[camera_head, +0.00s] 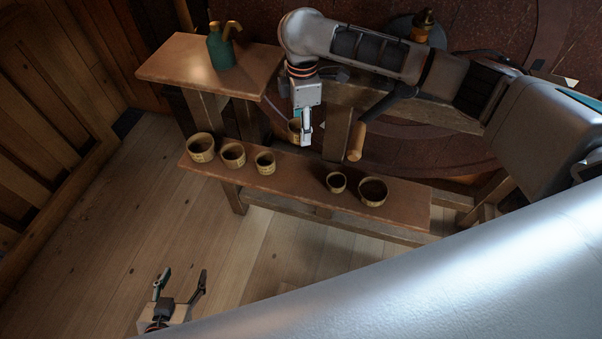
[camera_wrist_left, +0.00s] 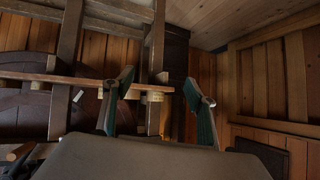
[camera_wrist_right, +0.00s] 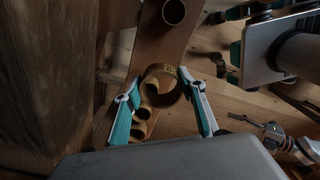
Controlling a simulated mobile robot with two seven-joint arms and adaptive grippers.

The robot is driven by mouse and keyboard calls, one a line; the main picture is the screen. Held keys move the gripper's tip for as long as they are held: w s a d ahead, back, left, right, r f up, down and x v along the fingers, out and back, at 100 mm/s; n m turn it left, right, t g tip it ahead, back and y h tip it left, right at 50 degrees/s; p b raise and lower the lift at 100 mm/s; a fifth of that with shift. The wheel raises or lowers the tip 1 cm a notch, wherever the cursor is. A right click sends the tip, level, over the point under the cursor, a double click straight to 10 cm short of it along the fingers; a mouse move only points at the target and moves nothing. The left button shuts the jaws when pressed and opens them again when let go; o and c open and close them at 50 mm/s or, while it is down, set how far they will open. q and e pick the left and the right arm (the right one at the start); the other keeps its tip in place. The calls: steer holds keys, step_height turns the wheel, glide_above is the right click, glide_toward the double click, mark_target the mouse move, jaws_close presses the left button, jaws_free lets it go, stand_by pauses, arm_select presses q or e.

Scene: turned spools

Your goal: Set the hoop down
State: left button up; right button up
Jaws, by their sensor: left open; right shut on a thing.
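The hoop (camera_head: 293,131) is a tan, band-like ring with a small dark mark. In the right wrist view the hoop (camera_wrist_right: 165,70) sits between the fingertips of my right gripper (camera_wrist_right: 161,83), which is shut on it. In the head view my right gripper (camera_head: 306,135) partly hides the hoop, which shows just past the back edge of the low bench board (camera_head: 303,176). The right wrist view shows the hoop above that board, apart from it. My left gripper (camera_head: 182,279) is open and empty over the floor, well away from the bench; its fingers show in the left wrist view (camera_wrist_left: 160,92).
Similar rings stand on the board: three at left (camera_head: 232,154), a small one (camera_head: 336,182) and a wider one (camera_head: 373,191) at right. Between these groups the board is bare. A green can (camera_head: 221,48) stands on the higher shelf. A wooden handle (camera_head: 357,141) juts out behind the board.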

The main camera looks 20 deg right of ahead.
steer(key=b, duration=0.3)
glide_above(302, 176)
step_height(302, 176, down, 14)
steer(key=shift+r, duration=0.2)
steer(key=shift+f+b, duration=0.7)
steer(key=shift+f, duration=2)
arm_select(q)
steer(key=f, duration=0.2)
steer(key=d+f, duration=0.1)
steer(key=shift+f+h, duration=0.3)
steer(key=shift+f, duration=0.05)
arm_select(e)
steer(key=shift+r, duration=0.1)
steer(key=o, duration=0.7)
arm_select(q)
steer(key=shift+w+r, duration=0.15)
steer(key=shift+r, duration=0.05)
